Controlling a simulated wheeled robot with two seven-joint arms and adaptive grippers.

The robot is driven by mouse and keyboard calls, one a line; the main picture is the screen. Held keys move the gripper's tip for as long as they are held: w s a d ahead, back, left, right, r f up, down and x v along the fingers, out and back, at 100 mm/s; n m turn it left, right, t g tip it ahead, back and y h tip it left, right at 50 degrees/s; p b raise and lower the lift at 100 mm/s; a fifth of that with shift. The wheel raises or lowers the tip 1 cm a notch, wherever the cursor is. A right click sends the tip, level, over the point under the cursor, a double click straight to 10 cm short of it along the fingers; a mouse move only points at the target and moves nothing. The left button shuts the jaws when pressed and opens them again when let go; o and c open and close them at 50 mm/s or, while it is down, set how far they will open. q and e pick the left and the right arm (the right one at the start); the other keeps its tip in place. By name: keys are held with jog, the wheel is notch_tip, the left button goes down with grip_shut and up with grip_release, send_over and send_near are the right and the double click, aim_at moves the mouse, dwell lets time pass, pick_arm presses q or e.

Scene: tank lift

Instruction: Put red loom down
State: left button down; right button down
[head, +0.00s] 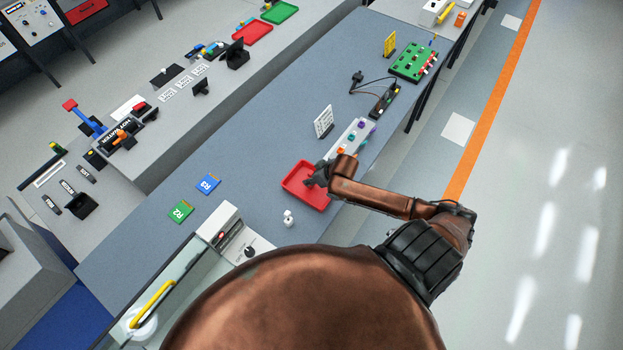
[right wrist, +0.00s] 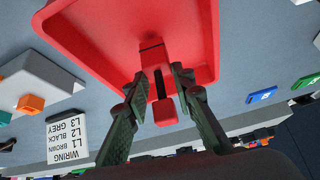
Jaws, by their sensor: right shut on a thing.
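The red tray (head: 292,182) lies on the grey-blue bench near its right edge in the head view. It also fills the upper middle of the right wrist view (right wrist: 95,35). My right gripper (head: 317,175) is over the tray. In the right wrist view its two fingers (right wrist: 161,76) are shut on the red loom (right wrist: 166,113), a small piece with red ends and a black middle. The loom shows against the tray floor; I cannot tell whether it touches it. In the head view the gripper hides the loom. My left gripper is not in view.
A white block with coloured connectors (head: 352,138) and a white wiring card (head: 323,122) stand just beyond the tray. The bench's middle is clear.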

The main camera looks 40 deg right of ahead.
jog(key=shift+f, duration=0.45)
jog(key=shift+f, duration=0.1)
jog(key=c, duration=1.6)
grip_release()
jog(key=b+v, duration=0.1)
jog(key=v, duration=1.1)
